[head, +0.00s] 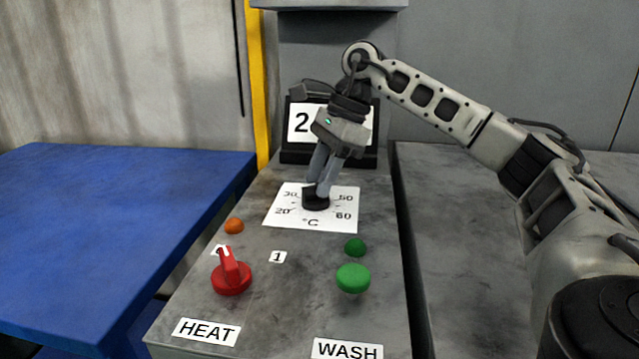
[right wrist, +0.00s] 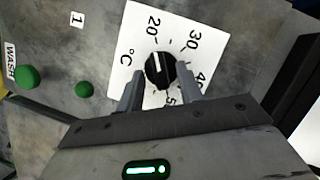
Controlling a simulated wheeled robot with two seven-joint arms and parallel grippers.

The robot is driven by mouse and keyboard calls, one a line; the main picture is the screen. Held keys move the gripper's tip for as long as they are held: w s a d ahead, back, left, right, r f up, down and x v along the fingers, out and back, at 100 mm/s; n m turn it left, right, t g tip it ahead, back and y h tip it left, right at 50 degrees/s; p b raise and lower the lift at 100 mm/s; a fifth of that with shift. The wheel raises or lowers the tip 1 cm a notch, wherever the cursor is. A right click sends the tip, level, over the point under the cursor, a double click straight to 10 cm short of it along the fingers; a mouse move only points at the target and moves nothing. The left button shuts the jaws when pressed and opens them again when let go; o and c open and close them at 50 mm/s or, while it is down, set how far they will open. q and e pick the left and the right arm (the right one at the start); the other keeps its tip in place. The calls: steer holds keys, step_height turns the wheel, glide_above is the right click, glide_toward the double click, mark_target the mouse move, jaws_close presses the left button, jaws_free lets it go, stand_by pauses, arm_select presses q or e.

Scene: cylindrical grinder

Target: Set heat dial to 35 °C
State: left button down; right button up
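The heat dial is a black round knob (head: 315,201) on a white scale plate (head: 285,218) marked in °C, with 20, 30, 50 and 60 readable in the head view. In the right wrist view the knob (right wrist: 160,70) shows a white pointer line directed at about the 20 mark. My right gripper (head: 319,186) comes down over the knob from above. Its two fingers are apart, one on each side of the knob in the right wrist view (right wrist: 159,82); firm contact cannot be made out. My left gripper is not in view.
A display (head: 301,122) behind the arm shows a 2; its other digits are hidden. A red HEAT switch (head: 231,277), an orange lamp (head: 234,225), a green WASH button (head: 353,278) and a green lamp (head: 355,247) sit nearer. A blue table (head: 110,220) stands left.

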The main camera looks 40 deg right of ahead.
steer(key=shift+a+f, duration=0.2)
steer(key=shift+f, duration=0.25)
steer(key=shift+c, duration=0.3)
jaws_close()
